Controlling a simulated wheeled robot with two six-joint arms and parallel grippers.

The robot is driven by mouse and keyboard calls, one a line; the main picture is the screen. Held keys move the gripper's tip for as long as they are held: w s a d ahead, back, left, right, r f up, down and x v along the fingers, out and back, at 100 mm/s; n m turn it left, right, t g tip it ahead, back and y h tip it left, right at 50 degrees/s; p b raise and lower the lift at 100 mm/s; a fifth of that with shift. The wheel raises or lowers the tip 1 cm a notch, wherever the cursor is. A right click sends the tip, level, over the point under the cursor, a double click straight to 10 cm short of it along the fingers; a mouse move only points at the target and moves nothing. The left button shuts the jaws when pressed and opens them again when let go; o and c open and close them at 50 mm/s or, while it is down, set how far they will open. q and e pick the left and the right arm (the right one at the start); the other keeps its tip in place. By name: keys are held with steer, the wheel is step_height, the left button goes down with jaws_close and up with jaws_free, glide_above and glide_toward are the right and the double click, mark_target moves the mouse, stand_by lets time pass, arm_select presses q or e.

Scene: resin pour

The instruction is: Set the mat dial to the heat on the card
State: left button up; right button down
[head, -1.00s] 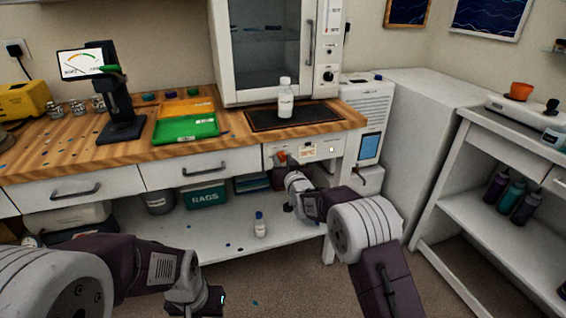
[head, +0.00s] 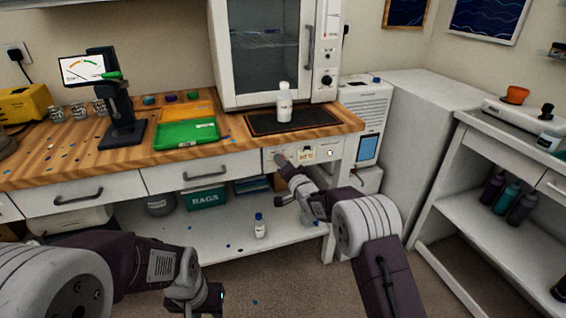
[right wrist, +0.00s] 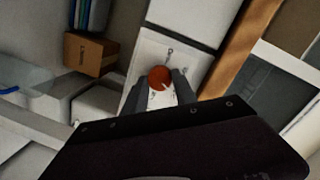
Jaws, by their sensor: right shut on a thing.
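The mat dial (right wrist: 159,77) is a round orange-red knob with a pale pointer mark, on a white panel, between my right fingertips in the right wrist view. My right gripper (right wrist: 161,86) is shut on it. In the head view the right gripper (head: 281,160) is at the bench front panel and hides the dial. A small cream card (head: 306,155) on that panel has figures that seem to read 50°C. The dark heat mat (head: 263,124) lies on the bench above, with a white bottle (head: 285,101) upright on it. My left gripper (head: 208,301) is low at the front; its jaws are unclear.
A white oven cabinet (head: 217,60) stands behind the mat. Green (head: 186,133) and orange trays and a black stand (head: 123,132) are on the bench to the left. A small bottle (head: 260,228) stands on the lower shelf. Open floor lies before the bench.

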steer(key=shift+m, duration=0.5)
steer(key=shift+p, duration=0.3)
steer(key=c, duration=1)
jaws_free()
steer(key=f+v, duration=0.1)
steer(key=v, duration=0.8)
steer(key=shift+r, duration=0.4)
